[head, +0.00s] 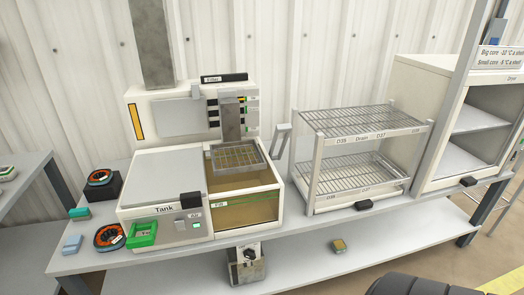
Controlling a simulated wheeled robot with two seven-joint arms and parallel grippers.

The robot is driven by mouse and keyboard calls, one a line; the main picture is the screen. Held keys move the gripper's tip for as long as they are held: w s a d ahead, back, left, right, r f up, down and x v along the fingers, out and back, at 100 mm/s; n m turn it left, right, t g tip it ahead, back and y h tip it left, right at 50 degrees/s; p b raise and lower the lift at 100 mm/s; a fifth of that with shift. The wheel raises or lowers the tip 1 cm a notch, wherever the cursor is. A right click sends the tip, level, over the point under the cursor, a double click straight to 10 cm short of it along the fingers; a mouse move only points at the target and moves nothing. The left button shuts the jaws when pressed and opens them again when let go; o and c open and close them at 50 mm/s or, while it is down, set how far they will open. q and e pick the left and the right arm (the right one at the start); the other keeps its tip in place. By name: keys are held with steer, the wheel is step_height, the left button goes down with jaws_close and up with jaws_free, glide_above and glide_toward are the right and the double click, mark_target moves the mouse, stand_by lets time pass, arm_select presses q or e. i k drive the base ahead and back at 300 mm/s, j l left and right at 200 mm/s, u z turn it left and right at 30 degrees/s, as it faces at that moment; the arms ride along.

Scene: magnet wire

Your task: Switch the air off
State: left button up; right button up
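A white tank unit (165,200) marked "Tank" stands on the bench. On its front right is a small grey control panel (188,224) with a short label that looks like "Air", though it is too small to read surely. A small lit greenish spot (197,225) shows on this panel. A black block (190,200) sits just above it. Below the bench edge hangs a grey box with a dark knob-like fitting (247,256); its setting cannot be read. Neither of my grippers is in view.
An open bath (246,207) with a wire basket (236,156) adjoins the tank. A wire drain rack (360,150) and a dryer cabinet (470,125) stand to the right. Orange-black coils (109,237), a green tray (142,235) and a blue block (72,243) lie at the left.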

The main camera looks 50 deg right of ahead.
mark_target(180, 225)
steer(key=z, duration=0.9)
steer(key=i+j, duration=0.35)
steer(key=u, duration=0.05)
